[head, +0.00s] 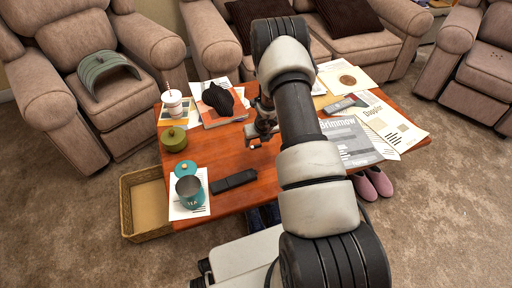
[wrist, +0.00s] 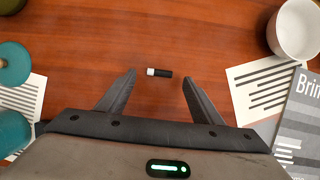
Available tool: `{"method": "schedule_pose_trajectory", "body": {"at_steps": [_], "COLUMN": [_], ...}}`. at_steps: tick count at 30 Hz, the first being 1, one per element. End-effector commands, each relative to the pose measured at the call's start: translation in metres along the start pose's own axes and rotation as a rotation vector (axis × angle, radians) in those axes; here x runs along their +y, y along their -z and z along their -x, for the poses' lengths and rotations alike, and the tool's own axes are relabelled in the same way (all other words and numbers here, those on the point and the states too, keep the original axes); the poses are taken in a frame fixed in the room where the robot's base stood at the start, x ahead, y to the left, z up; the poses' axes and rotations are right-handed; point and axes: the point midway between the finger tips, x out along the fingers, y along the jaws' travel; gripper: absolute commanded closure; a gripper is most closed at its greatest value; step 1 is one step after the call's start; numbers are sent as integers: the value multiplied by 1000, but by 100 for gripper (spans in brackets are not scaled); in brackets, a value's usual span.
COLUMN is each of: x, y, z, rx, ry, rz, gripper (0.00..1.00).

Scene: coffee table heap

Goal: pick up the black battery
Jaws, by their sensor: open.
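The black battery (wrist: 163,73) lies on the wooden table in the wrist view, small and dark with a white end at its left. My gripper (wrist: 159,78) is open, with one finger on each side of the battery and nothing between them in its grasp. The fingertips appear apart from the battery; their height above the table is hard to tell. In the head view my gripper (head: 262,130) is over the middle of the table, partly hidden by my arm.
A white mug (wrist: 296,28) stands at the upper right of the wrist view, beside papers and a grey magazine (wrist: 304,118). A teal canister (head: 189,193) and a dark oblong case (head: 233,181) are at the near left of the table (head: 215,155). Wood around the battery is bare.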

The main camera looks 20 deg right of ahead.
Motion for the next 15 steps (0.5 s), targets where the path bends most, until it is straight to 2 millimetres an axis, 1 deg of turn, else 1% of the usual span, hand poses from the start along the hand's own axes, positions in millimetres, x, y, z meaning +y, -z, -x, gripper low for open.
{"method": "schedule_pose_trajectory", "body": {"at_steps": [1, 3, 6, 9, 15], "x": [0, 0, 0, 0, 0], "y": [3, 3, 2, 2, 2], "z": [-11, -22, -32, -38, -38], "rx": [2, 2, 2, 1, 1], "ry": [0, 0, -1, 0, 0], "rz": [0, 0, 1, -1, 0], "gripper": [40, 40, 40, 40, 40]}}
